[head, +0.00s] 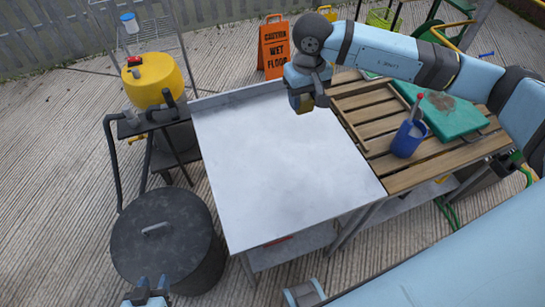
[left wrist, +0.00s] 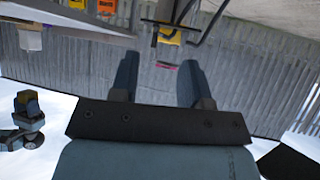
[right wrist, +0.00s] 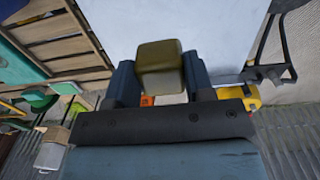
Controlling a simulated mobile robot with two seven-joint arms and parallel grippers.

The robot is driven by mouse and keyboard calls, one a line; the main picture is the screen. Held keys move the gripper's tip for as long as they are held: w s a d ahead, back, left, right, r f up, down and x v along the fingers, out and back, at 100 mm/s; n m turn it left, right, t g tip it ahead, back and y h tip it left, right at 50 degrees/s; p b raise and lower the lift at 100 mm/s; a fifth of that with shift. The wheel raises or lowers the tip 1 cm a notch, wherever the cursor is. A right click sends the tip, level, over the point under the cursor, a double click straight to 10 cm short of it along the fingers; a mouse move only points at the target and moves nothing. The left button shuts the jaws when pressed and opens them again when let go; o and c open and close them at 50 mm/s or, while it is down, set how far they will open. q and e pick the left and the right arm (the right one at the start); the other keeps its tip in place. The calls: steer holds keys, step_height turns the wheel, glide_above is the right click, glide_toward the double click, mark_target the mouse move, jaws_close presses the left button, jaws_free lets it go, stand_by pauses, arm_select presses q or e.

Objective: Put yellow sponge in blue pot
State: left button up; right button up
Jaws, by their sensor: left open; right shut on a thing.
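The yellow sponge (head: 301,104) is held by my right gripper (head: 306,93) above the far right edge of the metal table. In the right wrist view the sponge (right wrist: 159,65) shows as an olive-yellow block between the two fingers. The blue pot (head: 405,141) stands upright on the slatted wooden table, to the right of and nearer than the sponge, with a red-tipped handle sticking up from it. My left gripper (head: 148,292) is low at the bottom left, near the lidded black bin; in the left wrist view its fingers (left wrist: 157,82) are apart and empty.
The metal table (head: 275,160) is bare. A teal board (head: 450,115) with a stain lies on the slatted table (head: 375,115) behind the pot. A black bin (head: 165,245), a yellow tank (head: 155,82) and an orange wet-floor sign (head: 274,48) stand around.

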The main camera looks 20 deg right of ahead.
steer(key=w+d+f+b, duration=0.3)
steer(key=f+b, duration=0.1)
glide_above(301, 152)
step_height(301, 152, down, 16)
steer(key=shift+a+r, duration=0.1)
steer(key=shift+r, duration=0.15)
step_height(301, 152, down, 4)
steer(key=shift+f, duration=0.25)
steer(key=shift+f, duration=0.2)
steer(key=o, duration=0.9)
